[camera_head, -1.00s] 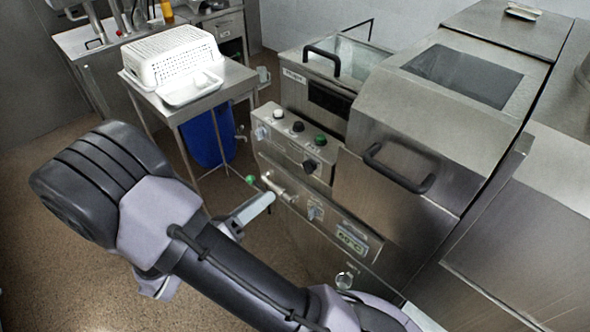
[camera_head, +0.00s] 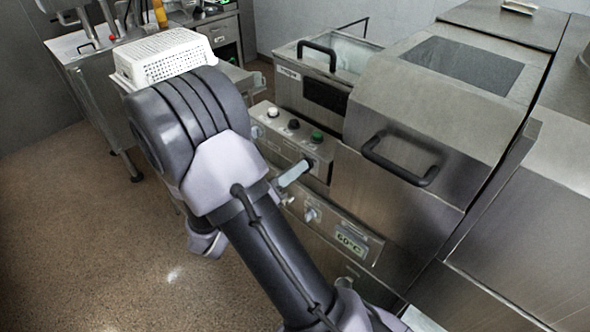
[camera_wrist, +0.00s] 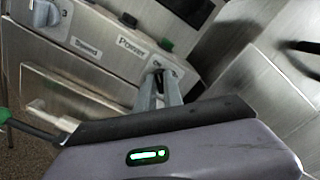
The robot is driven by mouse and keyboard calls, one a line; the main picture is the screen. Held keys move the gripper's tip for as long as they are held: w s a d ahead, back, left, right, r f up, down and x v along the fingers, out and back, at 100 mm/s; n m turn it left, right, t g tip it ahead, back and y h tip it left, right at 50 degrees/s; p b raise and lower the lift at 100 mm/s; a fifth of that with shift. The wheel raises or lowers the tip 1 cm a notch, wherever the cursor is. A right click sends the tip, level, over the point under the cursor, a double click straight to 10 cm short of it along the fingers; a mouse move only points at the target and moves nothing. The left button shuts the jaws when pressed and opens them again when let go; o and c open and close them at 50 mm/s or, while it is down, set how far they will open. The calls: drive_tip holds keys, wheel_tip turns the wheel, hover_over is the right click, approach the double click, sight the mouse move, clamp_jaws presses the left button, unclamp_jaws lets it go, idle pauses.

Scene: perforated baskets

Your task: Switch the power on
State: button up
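The machine's control panel (camera_head: 276,146) carries a black power knob (camera_head: 310,163) at its right end, below a green button (camera_head: 318,137). In the wrist view the knob (camera_wrist: 158,71) shows beside a label reading "Power". My gripper (camera_head: 304,166) has its fingertips at the knob. In the wrist view its two fingers (camera_wrist: 159,80) point at the knob with a gap between them, and the knob sits at that gap. I cannot tell whether they touch it. The knob's pointer is too small to read.
A lower panel has a grey knob (camera_head: 310,215) and a display (camera_head: 348,243) reading 60°C. A hood with a black handle (camera_head: 400,165) stands to the right. A white perforated basket (camera_head: 165,58) is behind my arm. A green-tipped lever (camera_wrist: 30,128) is at the wrist view's left.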

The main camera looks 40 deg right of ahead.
clamp_jaws()
drive_tip(key=shift+m, duration=0.4)
drive_tip(key=shift+s+m+b, duration=0.2)
drive_tip(key=shift+m+b, duration=0.15)
drive_tip(key=shift+m, duration=3.95)
drive_tip(key=shift+s+m+b, duration=0.2)
drive_tip(key=shift+m+b, duration=0.1)
drive_tip(key=shift+m, duration=4)
drive_tip(key=o, duration=0.7)
unclamp_jaws()
drive_tip(key=shift+c, duration=0.2)
